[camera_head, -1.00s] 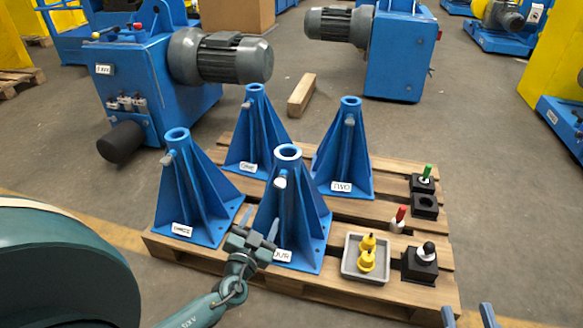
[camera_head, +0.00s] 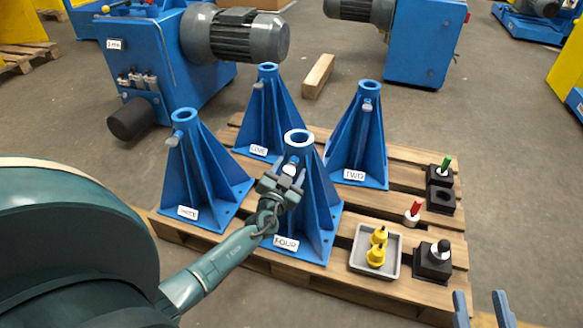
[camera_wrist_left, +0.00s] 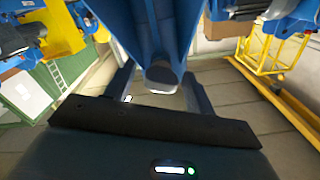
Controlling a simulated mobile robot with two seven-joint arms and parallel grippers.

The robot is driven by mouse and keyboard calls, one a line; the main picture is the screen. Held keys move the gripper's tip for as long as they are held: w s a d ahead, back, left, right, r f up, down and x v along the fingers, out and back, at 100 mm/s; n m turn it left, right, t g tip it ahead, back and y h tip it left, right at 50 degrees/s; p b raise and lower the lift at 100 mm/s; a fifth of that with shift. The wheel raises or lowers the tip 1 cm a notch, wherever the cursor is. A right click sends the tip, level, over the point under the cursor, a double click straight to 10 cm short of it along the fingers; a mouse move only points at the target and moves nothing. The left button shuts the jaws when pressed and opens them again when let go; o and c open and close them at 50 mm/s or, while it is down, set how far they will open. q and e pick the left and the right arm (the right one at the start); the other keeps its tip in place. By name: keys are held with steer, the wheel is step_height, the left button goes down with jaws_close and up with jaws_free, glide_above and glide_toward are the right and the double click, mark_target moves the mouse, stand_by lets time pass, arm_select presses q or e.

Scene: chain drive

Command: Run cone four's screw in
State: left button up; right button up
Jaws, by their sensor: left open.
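Cone four (camera_head: 318,215) is a blue ribbed cone with a round open top, labelled FOUR, at the front of the pallet. Its grey screw (camera_head: 291,166) sticks out of the near side below the top. In the left wrist view the screw's flat end (camera_wrist_left: 162,76) shows ahead, between my fingers. My left gripper (camera_head: 287,180) is open and empty, just in front of the screw; I cannot tell whether a finger touches it. My right gripper (camera_head: 482,310) shows only its two blue fingers, spread apart, at the bottom right edge.
Cones three (camera_head: 195,180), one (camera_head: 268,120) and two (camera_head: 358,140) stand close around on the pallet (camera_head: 400,160). To the right are a grey tray (camera_head: 356,258) with yellow parts, a red-topped piece (camera_head: 414,212), and black blocks holding a green-handled (camera_head: 444,166) and a black-knobbed piece (camera_head: 440,248).

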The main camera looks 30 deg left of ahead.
arm_select(q)
steer(key=shift+x, duration=1)
steer(key=shift+c, duration=0.8)
steer(key=c, duration=0.8)
